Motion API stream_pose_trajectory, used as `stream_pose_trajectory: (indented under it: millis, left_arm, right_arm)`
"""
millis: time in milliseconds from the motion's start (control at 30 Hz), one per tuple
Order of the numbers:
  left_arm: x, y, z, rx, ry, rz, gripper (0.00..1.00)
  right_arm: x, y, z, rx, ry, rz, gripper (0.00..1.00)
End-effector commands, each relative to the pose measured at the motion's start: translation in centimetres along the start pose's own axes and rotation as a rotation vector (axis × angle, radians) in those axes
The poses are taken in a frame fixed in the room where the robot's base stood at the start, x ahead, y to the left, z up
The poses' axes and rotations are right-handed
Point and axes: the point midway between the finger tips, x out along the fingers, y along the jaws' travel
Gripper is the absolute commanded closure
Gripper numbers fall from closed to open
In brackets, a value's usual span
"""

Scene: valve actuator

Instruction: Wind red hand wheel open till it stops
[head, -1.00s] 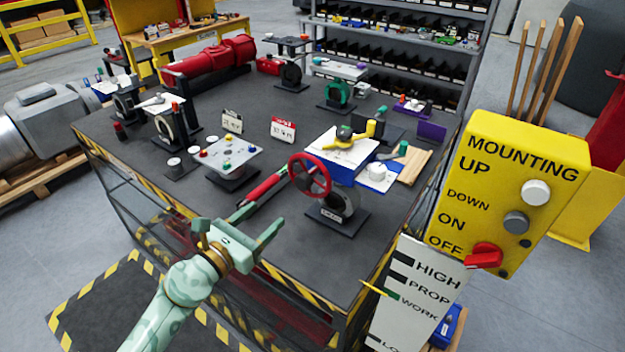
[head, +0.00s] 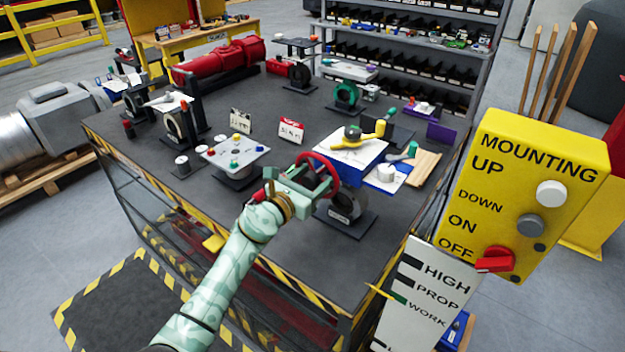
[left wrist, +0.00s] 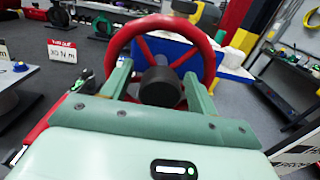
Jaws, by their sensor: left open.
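The red hand wheel (head: 328,172) stands upright on a dark round valve body (head: 347,205) with a square base on the bench. My left gripper (head: 318,186) is right in front of the wheel and covers its lower left part in the head view. In the left wrist view the wheel (left wrist: 208,55) fills the upper middle, with its dark hub (left wrist: 160,86) between the two green fingers. The left gripper (left wrist: 160,80) is open, with its fingertips close to the wheel's lower rim and spokes. I cannot tell whether they touch it. My right gripper is not in view.
A white-topped plate stand (head: 234,152) is left of the wheel. A blue box (head: 351,172) with a yellow-handled tool is behind it. A red and white card (head: 291,130) stands further back. A yellow MOUNTING panel (head: 540,190) is at the right. The front bench top is clear.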

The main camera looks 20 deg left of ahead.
Motion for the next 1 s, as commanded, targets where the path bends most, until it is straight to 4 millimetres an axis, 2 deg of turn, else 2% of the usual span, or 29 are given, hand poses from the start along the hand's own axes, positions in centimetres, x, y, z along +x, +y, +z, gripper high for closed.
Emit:
stream_pose_trajectory:
  millis: [100,133,267,300,667,1000]
  left_arm:
    - [0.0,0.0,0.0,0.0,0.0,0.0,0.41]
    - [0.0,0.0,0.0,0.0,0.0,0.0,0.46]
    - [0.0,0.0,0.0,0.0,0.0,0.0,0.83]
    - [0.0,0.0,0.0,0.0,0.0,0.0,0.86]
    - [-0.1,0.0,0.1,-0.046,0.0,0.0,0.86]
    - [-0.1,0.1,0.2,-0.278,0.002,0.001,0.86]
  right_arm:
    - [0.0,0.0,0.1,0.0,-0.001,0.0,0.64]
    - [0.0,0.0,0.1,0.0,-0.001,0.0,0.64]
    - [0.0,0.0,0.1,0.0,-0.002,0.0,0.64]
    - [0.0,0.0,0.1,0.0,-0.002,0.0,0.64]
    - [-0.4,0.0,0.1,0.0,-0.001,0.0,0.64]
    - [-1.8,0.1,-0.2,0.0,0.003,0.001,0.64]
